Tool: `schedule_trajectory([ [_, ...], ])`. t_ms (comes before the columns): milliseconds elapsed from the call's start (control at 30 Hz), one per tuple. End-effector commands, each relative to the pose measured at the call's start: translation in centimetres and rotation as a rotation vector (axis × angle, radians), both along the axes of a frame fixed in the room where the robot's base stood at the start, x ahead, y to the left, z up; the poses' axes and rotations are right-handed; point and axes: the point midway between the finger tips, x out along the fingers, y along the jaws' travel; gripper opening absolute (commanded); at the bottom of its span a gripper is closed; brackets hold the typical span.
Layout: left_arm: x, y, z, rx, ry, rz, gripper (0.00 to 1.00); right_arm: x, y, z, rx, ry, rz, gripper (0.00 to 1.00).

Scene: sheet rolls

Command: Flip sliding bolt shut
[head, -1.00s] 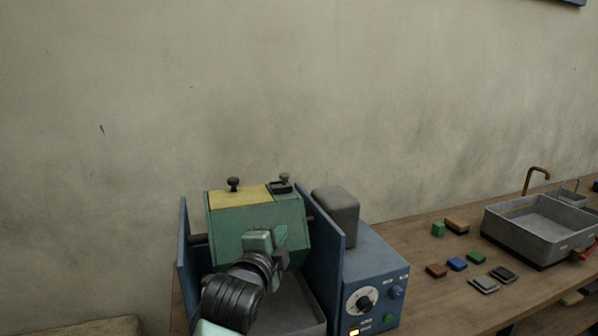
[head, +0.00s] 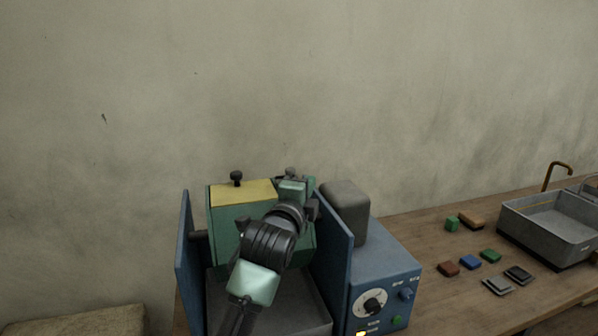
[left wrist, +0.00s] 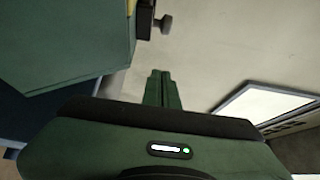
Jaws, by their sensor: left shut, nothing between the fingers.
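The green drum box (head: 226,217) with a yellow top panel (head: 243,193) sits between two blue side plates. A dark bolt with a knob (head: 291,171) is at its top right corner, partly hidden behind my left gripper (head: 293,186). My left gripper is shut and empty, just in front of the bolt. In the left wrist view, the shut fingers (left wrist: 162,86) point up the picture. A dark knob (left wrist: 164,23) on the green box's edge (left wrist: 70,42) shows beyond the fingertips, apart from them in that picture. My right gripper is in neither view.
The right blue plate (head: 333,225) and the blue control box (head: 385,272) with a grey block (head: 346,208) on top are close on the right. Several coloured blocks and a grey basin (head: 548,228) lie farther right.

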Motion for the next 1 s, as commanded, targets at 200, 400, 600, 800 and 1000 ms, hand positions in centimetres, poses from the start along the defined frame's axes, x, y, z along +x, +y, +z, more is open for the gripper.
schedule_trajectory([
  [200, 3.5, -1.1, 0.3, 0.0, 0.002, -0.001, 0.0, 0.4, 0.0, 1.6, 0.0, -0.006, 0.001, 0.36],
  [400, 6.2, -1.9, 0.2, -0.001, 0.002, -0.001, 0.0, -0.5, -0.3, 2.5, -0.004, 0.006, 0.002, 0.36],
  [600, 6.0, 1.1, 0.3, -0.001, 0.001, 0.001, 0.0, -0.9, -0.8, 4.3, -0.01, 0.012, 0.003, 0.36],
  [800, 5.9, 2.1, 0.0, -0.001, 0.0, -0.001, 0.0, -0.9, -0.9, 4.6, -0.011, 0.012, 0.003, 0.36],
  [1000, 5.8, 2.2, 0.0, -0.001, 0.0, -0.001, 0.0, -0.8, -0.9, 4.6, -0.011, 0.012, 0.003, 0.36],
])
